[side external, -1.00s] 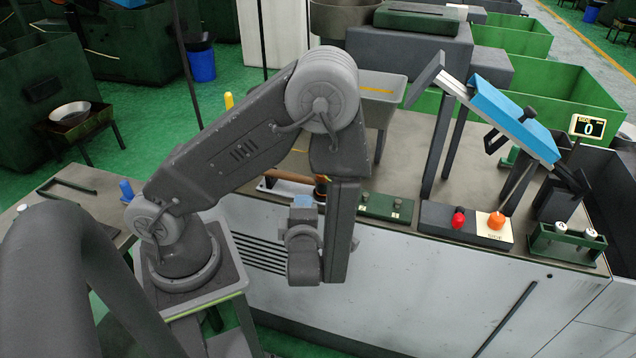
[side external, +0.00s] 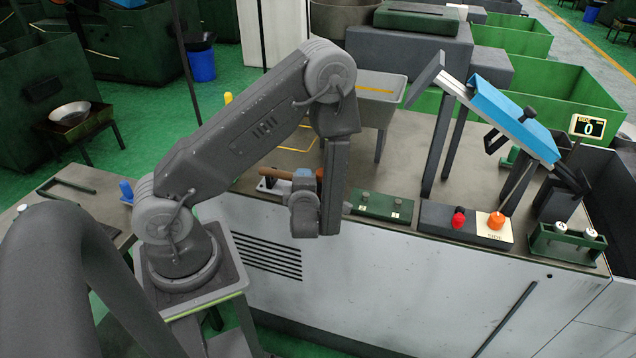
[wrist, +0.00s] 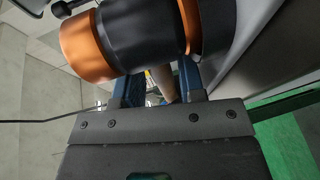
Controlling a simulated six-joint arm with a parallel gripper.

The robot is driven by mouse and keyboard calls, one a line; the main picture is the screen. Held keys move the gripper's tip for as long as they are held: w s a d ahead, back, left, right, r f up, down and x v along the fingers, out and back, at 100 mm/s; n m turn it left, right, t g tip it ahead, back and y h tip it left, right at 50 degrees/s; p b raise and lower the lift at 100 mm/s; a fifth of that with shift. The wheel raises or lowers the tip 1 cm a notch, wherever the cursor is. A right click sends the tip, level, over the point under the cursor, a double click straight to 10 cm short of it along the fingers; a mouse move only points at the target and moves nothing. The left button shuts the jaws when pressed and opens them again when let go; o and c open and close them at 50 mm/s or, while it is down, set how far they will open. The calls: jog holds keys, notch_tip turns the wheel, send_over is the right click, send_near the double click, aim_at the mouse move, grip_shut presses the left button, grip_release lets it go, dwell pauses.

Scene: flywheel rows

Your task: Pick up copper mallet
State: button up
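The copper mallet lies at the front left of the bench in the side view, its brown wooden handle (side external: 275,173) to the left of my gripper (side external: 303,177). Its head is mostly hidden behind my wrist there. In the wrist view, the dark mallet head (wrist: 141,35) with copper ends (wrist: 88,45) fills the top. Its handle (wrist: 165,84) runs between the two blue fingers of my gripper (wrist: 160,82). The fingers stand apart, with a gap seen beside the handle, so it does not look clamped. The fingertips are hidden behind the head.
A pale rest (side external: 268,187) is under the handle. Further right are a box with red and orange buttons (side external: 466,224) and a tilted blue-topped frame (side external: 515,112). The bench top behind is mostly clear.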

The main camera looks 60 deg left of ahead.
jog(key=shift+w+a, duration=0.1)
jog(key=shift+a, duration=0.1)
grip_shut()
jog(key=shift+r, duration=0.1)
dwell(0.4)
jog(key=shift+r, duration=4.85)
